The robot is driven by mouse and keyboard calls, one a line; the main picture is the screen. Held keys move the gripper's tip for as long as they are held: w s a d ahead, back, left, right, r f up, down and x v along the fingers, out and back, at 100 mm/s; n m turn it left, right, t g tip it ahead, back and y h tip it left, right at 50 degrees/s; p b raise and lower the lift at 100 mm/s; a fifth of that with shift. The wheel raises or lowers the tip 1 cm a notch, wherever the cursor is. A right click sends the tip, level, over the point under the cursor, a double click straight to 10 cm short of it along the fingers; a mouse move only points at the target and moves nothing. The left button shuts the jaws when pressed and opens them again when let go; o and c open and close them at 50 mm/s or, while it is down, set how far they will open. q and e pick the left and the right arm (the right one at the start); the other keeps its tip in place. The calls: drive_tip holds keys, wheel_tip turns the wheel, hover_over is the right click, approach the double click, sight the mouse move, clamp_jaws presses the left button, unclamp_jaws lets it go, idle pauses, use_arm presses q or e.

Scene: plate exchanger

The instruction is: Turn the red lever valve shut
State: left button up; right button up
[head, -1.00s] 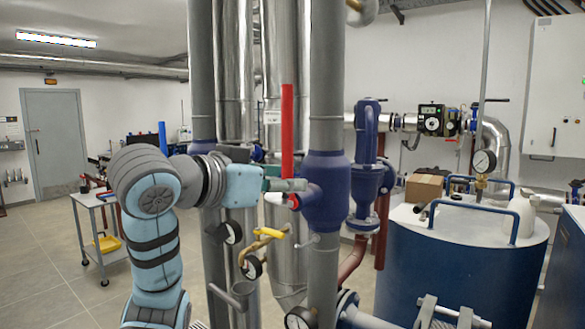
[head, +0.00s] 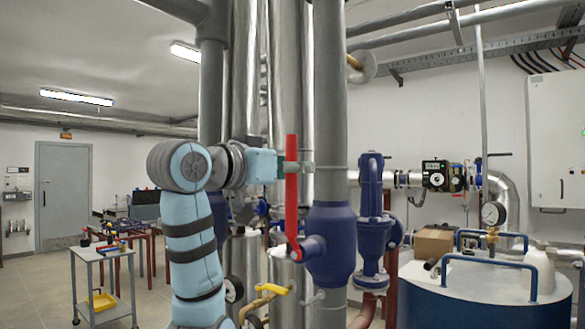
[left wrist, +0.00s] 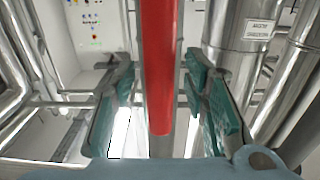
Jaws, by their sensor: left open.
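The red lever (head: 292,200) stands upright on the near side of the blue valve body (head: 330,245), with its lower end at the valve's stem. My left gripper (head: 300,168) is at the upper part of the lever, coming from the left. In the left wrist view the red lever (left wrist: 158,70) lies between the green finger pads of my left gripper (left wrist: 161,85). The fingers are open, with a gap visible on both sides of the lever. My right gripper is not in view.
Grey vertical pipes (head: 329,100) stand close behind the lever. A yellow-handled valve (head: 272,289) sits below left. A blue pump-like fitting (head: 371,215) and a blue tank (head: 470,305) are to the right. A trolley (head: 103,250) stands far left.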

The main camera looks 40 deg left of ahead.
use_arm(q)
drive_tip(key=shift+a, duration=0.1)
drive_tip(key=shift+w+d, duration=0.1)
drive_tip(key=shift+d, duration=0.1)
drive_tip(key=c, duration=0.6)
clamp_jaws()
